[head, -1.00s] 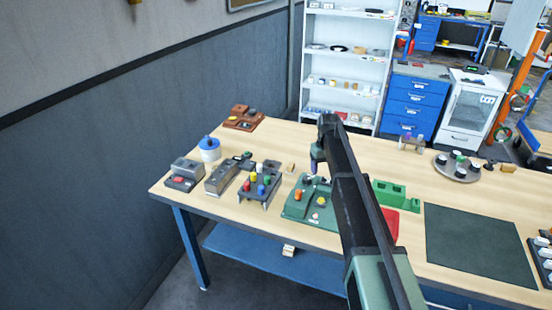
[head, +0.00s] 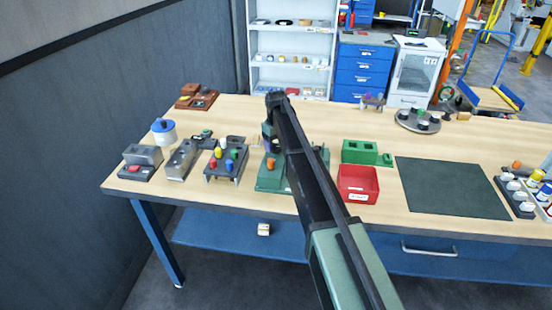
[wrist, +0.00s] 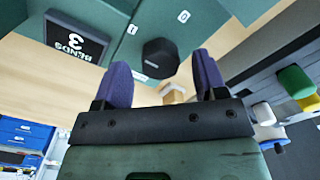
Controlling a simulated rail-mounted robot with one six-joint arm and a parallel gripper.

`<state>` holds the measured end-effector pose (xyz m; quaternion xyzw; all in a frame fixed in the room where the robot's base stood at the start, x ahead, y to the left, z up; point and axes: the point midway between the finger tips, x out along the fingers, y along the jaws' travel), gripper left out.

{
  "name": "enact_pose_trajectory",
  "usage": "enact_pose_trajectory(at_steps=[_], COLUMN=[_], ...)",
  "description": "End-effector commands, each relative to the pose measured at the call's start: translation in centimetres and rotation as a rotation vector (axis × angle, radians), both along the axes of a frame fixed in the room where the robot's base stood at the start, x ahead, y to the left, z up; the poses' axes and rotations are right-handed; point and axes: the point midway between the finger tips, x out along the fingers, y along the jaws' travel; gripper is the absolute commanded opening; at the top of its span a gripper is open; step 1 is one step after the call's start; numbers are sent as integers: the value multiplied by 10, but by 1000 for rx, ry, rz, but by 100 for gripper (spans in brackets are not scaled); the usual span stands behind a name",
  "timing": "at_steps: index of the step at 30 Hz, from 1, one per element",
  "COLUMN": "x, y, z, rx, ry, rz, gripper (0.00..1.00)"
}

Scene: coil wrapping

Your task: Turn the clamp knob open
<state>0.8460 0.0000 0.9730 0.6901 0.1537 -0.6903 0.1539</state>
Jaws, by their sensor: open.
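A green machine (head: 270,184) with an orange part on top stands on the bench, partly hidden behind my arm in the head view. In the wrist view its green face (wrist: 215,30) carries a black faceted knob (wrist: 160,58) between small white labels "1" and "0". A black plate reading "3 BENDS" (wrist: 76,38) is beside it. My gripper (wrist: 162,70) is open, with its two purple fingers apart. The knob appears between and just beyond the fingertips; I see no contact. In the head view the gripper (head: 268,138) is near the machine, mostly hidden by the arm.
Left of the machine are a stand with coloured pegs (head: 226,162), grey blocks and a blue-lidded pot (head: 164,134). To the right are a green block (head: 360,151), a red bin (head: 358,184) and a dark mat (head: 450,186) with a bare surface.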

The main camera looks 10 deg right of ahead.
Motion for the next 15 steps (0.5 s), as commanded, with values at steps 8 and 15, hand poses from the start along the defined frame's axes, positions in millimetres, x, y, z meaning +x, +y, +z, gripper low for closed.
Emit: enact_pose_trajectory(at_steps=[8,15], x=[0,0], y=[0,0], z=[-13,-13], rx=[0,0], ry=[0,0], rz=[0,0], gripper=[65,41])
